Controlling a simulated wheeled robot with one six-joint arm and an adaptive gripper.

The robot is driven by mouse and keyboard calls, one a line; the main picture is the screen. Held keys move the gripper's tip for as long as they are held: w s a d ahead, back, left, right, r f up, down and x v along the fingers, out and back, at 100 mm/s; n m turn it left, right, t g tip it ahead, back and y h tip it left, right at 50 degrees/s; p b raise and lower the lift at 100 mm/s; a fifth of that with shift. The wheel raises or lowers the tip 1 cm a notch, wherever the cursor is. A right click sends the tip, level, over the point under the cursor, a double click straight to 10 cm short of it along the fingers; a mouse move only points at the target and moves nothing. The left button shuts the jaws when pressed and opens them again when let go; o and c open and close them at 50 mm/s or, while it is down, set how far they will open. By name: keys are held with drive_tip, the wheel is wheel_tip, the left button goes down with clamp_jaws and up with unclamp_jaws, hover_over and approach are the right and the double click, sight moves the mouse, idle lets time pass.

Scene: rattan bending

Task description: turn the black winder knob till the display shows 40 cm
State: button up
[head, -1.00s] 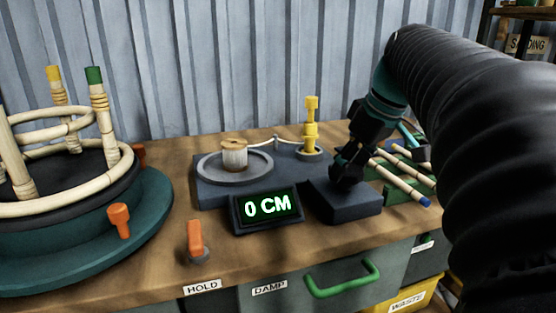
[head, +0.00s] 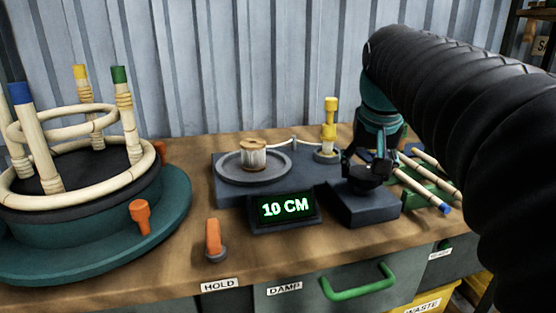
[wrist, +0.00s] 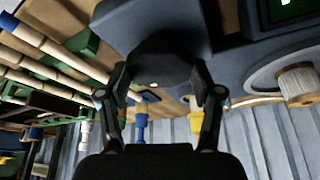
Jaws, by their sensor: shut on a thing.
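The display (head: 286,207) on the winder reads 10 CM in green. The black winder knob (head: 366,178) sits on the dark block (head: 362,208) at the right of the display. My gripper (head: 368,170) is shut on the knob from above and behind. In the wrist view the round black knob (wrist: 160,72) lies between my two fingers, one at each side. The winder's spool (head: 253,157) stands on a grey disc behind the display, with pale strand running right to a yellow-topped post (head: 329,130).
A teal turntable (head: 60,260) with a rattan frame (head: 70,145) stands at the left. An orange lever (head: 214,238) is at the front of the bench. Rattan poles (head: 425,180) lie in a green rack at the right. A green drawer handle (head: 358,284) is below.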

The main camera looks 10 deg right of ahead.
drive_tip(key=m, duration=0.2)
drive_tip(key=m+g+h, duration=0.1)
drive_tip(key=m, duration=0.3)
drive_tip(key=shift+w+a+g+h+p, duration=0.2)
drive_tip(key=shift+a+g+h+p, duration=0.05)
drive_tip(key=shift+g+h+p, duration=0.15)
drive_tip(key=m+g, duration=0.1)
drive_tip(key=m, duration=0.2)
drive_tip(key=m+g+h, duration=0.1)
drive_tip(key=m, duration=0.2)
drive_tip(key=shift+w, duration=0.15)
drive_tip(key=shift+m, duration=0.3)
drive_tip(key=o, duration=1.1)
drive_tip(key=v, duration=1.2)
